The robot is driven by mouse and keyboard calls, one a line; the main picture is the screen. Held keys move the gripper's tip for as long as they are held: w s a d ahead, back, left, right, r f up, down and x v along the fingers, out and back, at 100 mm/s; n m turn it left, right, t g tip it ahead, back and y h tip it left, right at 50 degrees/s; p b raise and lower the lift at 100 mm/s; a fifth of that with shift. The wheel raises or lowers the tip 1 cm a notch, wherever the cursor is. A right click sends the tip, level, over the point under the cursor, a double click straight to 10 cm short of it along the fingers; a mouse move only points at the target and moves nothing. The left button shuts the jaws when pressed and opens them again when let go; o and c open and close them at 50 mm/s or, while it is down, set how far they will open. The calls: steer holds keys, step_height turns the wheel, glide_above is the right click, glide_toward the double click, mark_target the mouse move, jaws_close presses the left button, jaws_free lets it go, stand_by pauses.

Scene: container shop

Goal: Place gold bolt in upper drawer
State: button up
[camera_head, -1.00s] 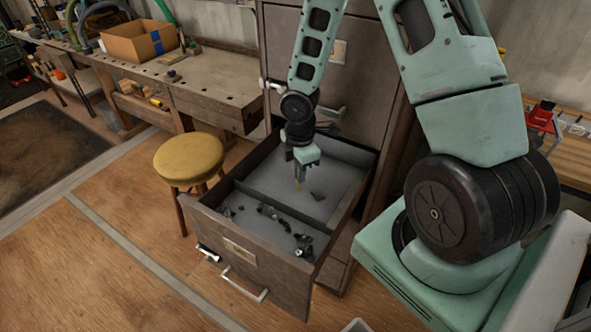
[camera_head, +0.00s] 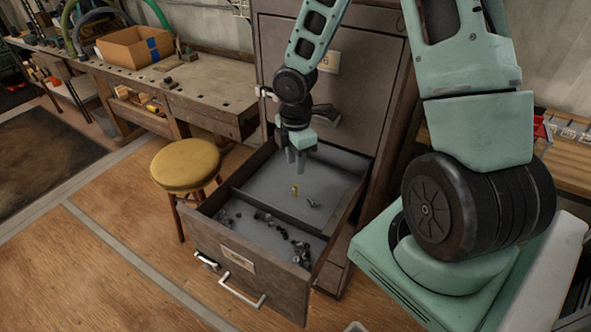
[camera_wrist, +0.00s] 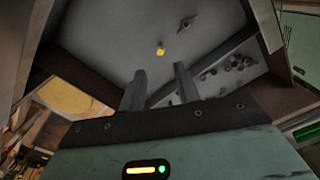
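The gold bolt (camera_head: 295,190) is in the open drawer (camera_head: 200,231), in the rear compartment behind the divider. It looks upright in the head view, and the wrist view shows it as a small yellow spot (camera_wrist: 160,49) on the grey drawer floor. My gripper (camera_head: 297,168) is above that compartment, pointing down, apart from the bolt. In the wrist view its two fingers (camera_wrist: 159,86) are spread with nothing between them.
A dark metal piece (camera_head: 313,203) lies near the bolt. Several dark metal pieces lie in the front compartment. The cabinet (camera_head: 365,95) rises behind the drawer. A yellow stool (camera_head: 186,163) stands left of the drawer, near a workbench (camera_head: 215,88).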

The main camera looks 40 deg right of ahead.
steer(key=s+a+r+m, duration=0.2)
steer(key=s+a+r, duration=0.1)
steer(key=a+r, duration=0.3)
steer(key=s+a+r+m, duration=0.1)
steer(key=s+a+r, duration=0.2)
steer(key=a+r, duration=0.3)
steer(key=s+a+r+m, duration=0.2)
steer(key=s+a, duration=0.3)
steer(key=s, duration=0.1)
steer(key=s+a+r+m, duration=0.2)
steer(key=s+a+m, duration=0.1)
steer(key=s+a, duration=0.2)
steer(key=shift+s+a+r+y+p, duration=0.3)
steer(key=shift+s+a+p, duration=0.1)
steer(key=shift+s, duration=0.7)
steer(key=shift+f, duration=0.25)
